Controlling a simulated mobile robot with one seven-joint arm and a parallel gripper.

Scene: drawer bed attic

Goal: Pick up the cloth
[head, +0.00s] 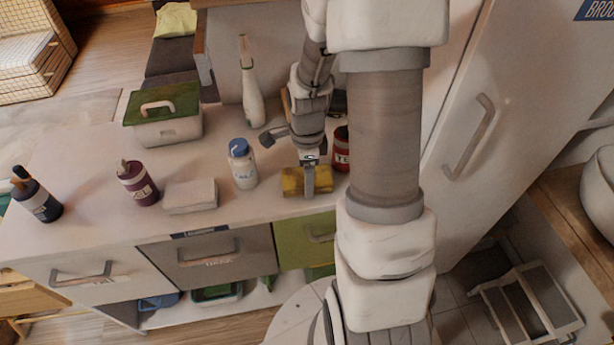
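My gripper (309,180) points down over the right part of the counter. A finger shows in front of a yellow, soft-looking block (292,183), which may be a folded cloth or a sponge. The finger covers its middle, and I cannot tell whether the gripper holds it or only stands against it. A pale, flat folded piece (190,195) lies left of it near the front edge and may also be a cloth. A yellow-green crumpled cloth (176,20) lies on a dark seat behind the counter.
On the counter (80,225) stand a blue-capped white bottle (242,165), a tall white spray bottle (251,95), a green-lidded box (165,115), a dark red bottle (138,183), a dark bottle (37,195) and a red can (341,150). A tall white cabinet (500,65) stands right.

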